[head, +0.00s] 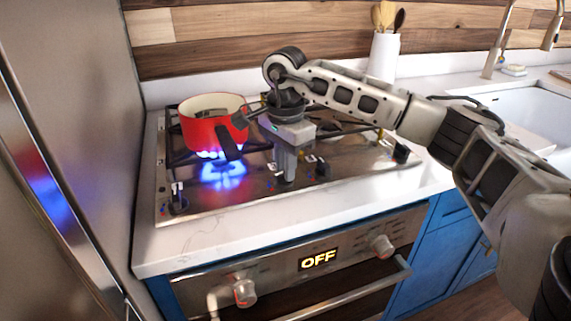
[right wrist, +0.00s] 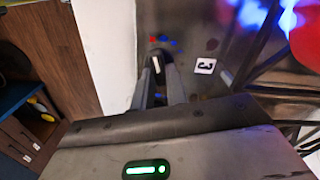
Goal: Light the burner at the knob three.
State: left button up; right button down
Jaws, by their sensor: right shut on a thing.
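The cooktop (head: 345,170) has a row of dark knobs along its front edge. Knob three (right wrist: 156,68) sits beside a white label marked 3 (right wrist: 205,66) in the right wrist view; its pale pointer line shows between my fingers. My right gripper (head: 288,176) points down at the front edge and is shut on this knob; its fingers also show in the right wrist view (right wrist: 158,88). The gripper hides most of the knob in the head view. A blue flame (head: 222,175) burns at the front left, under the red pot. My left gripper is out of view.
The red pot (head: 201,131) stands at the left of the cooktop, its dark handle pointing toward the front. Below, the oven panel (head: 345,258) reads OFF. A white utensil crock (head: 383,56) stands behind; the sink (head: 520,105) is at right.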

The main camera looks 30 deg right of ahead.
jog(key=shift+r, duration=0.1)
jog(key=c, duration=1.4)
grip_release()
pick_arm(q)
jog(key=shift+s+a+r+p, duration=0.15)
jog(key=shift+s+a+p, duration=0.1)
jog(key=shift+p, duration=0.6)
pick_arm(e)
notch_tip(320, 180, up, 16)
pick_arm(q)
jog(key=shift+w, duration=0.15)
